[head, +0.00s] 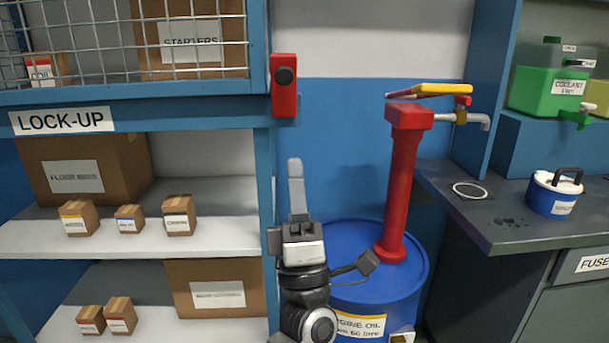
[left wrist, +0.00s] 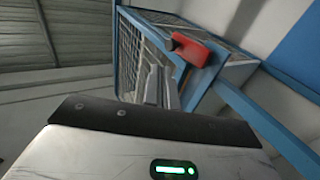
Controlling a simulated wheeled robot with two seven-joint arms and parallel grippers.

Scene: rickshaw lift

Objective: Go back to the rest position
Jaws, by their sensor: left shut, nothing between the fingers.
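My left gripper (head: 295,167) points straight up in the head view, in front of the blue wall between the lock-up shelf and the blue drum. Its fingers are together with nothing between them, and it touches none of the things around it. In the left wrist view the flat edge of my own wrist fills the lower part. My right gripper is in neither view.
A blue engine oil drum (head: 402,284) with a red pump (head: 400,190) stands just right of my left arm. The lock-up shelf (head: 225,237) with boxes is at left. A red latch box (head: 284,88) is above, also in the left wrist view (left wrist: 192,50). A dark workbench (head: 530,235) is at right.

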